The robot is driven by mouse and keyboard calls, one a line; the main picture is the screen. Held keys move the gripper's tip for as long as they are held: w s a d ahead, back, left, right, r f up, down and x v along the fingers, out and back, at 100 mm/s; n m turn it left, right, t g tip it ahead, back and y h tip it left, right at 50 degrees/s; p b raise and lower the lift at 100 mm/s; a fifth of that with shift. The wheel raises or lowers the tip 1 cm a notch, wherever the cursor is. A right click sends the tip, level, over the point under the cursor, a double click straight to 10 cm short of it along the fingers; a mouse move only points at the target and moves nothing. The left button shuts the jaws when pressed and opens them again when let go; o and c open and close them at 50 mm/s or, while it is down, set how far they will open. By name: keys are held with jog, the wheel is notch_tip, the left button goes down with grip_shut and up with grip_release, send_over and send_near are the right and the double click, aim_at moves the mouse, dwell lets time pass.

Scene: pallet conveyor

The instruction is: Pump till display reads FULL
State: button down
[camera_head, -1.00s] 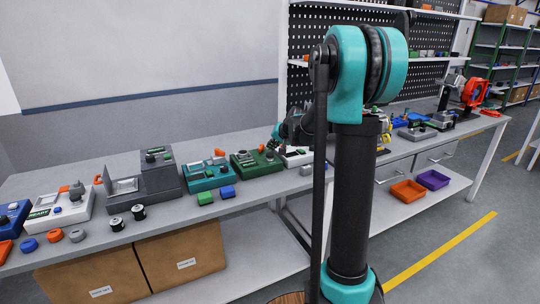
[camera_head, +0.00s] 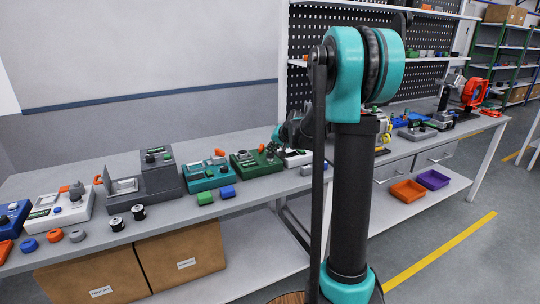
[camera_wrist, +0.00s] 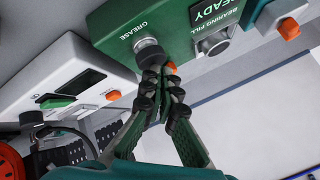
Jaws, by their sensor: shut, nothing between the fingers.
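The green device (camera_wrist: 125,35) fills the top of the wrist view, its lettering tilted. Its display (camera_wrist: 213,12) reads READY, with BEARING FILL printed beside it. A small orange part (camera_wrist: 171,68) shows behind the fingertips. In the head view the green device (camera_head: 245,164) stands on the bench, with my arm's end just behind and right of it.
A white device (camera_wrist: 45,75) with a green switch and orange button stands beside the green one. A teal device (camera_head: 200,177) stands on its other side.

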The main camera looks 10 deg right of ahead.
jog(key=shift+f, duration=0.55)
dwell(0.4)
jog(key=shift+r, duration=0.15)
dwell(0.3)
jog(key=shift+r, duration=1)
jog(key=shift+r, duration=2.5)
jog(key=s+d+f+n+g+h, duration=0.1)
jog(key=s+f, duration=0.5)
jog(key=s, duration=0.7)
jog(key=s+d+f+n+g+h, duration=0.1)
jog(key=s+f, duration=0.5)
jog(key=s, duration=0.8)
jog(key=s+d+f+n+g+h, duration=0.1)
jog(key=s+f, duration=0.5)
jog(key=s, duration=0.8)
jog(key=shift+d+f+n+g+h, duration=0.35)
jog(key=shift+f+n+g+h, duration=0.05)
jog(key=shift+n+g, duration=0.2)
